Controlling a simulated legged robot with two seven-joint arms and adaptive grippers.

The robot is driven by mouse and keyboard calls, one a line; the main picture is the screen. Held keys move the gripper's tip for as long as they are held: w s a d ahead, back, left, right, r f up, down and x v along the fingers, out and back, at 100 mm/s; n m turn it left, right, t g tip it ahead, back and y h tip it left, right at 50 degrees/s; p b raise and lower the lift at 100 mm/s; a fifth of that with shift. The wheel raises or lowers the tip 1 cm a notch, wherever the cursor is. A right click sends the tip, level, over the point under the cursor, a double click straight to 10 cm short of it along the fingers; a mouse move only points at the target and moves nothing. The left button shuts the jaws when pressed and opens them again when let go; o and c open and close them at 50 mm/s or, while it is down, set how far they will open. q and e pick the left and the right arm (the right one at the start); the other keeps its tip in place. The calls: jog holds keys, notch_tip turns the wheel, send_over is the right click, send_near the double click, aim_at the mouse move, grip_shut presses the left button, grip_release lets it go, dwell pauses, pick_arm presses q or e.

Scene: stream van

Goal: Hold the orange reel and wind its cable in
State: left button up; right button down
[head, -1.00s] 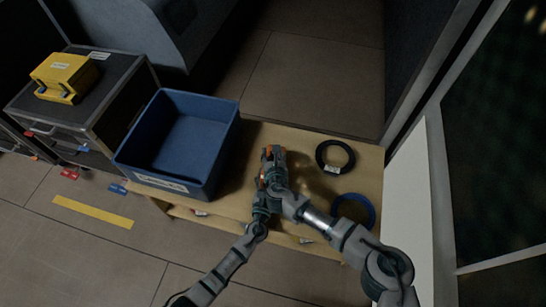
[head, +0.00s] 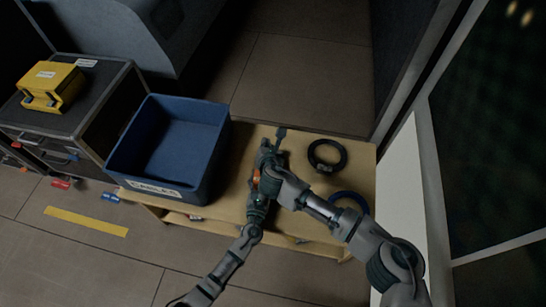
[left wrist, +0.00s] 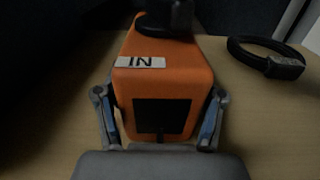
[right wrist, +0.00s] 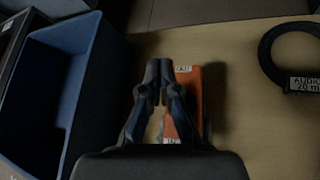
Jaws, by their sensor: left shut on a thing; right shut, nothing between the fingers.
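The orange reel (left wrist: 160,75) lies on the wooden bench between the fingers of my left gripper (left wrist: 158,104). A white "IN" label and a dark square face show on it. A dark part stands over its far top; I cannot tell whether it is a crank or my right gripper. In the head view the reel (head: 255,178) is mostly hidden by my arms. My right gripper (right wrist: 164,70) is shut and empty, above and just left of the reel (right wrist: 188,95) in the right wrist view. It also shows in the head view (head: 281,135). No loose cable is clearly visible.
A blue bin (head: 128,178) stands on the bench left of my grippers. A black cable coil (head: 327,143) and a blue coil (head: 350,194) lie on the right. A yellow case (head: 52,88) sits on a dark flight case (head: 85,118). The bench behind the grippers is clear.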

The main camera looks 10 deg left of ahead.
jog(key=f+m+g, duration=0.1)
jog(key=m, duration=0.3)
jog(key=s+d+f+m+g+y, duration=0.1)
jog(key=m+g, duration=0.1)
jog(key=m, duration=0.2)
jog(key=d+f+m+g, duration=0.1)
jog(key=f+m, duration=0.1)
jog(key=m, duration=0.2)
jog(key=shift+s+d+m+g, duration=0.15)
jog(key=shift+s+m+g, duration=0.15)
jog(key=s+d+f+m+y, duration=0.25)
jog(key=d+m+y, duration=0.4)
jog(key=m, duration=0.75)
jog(key=s+d+f+m+y, duration=0.1)
jog(key=d+f+m+y, duration=0.2)
jog(key=d+m+y, duration=0.75)
jog(key=w+a+m+h, duration=0.3)
jog(key=a+h, duration=0.2)
jog(key=a, duration=1)
jog(key=shift+r+h, duration=0.15)
jog(key=shift+h, duration=0.15)
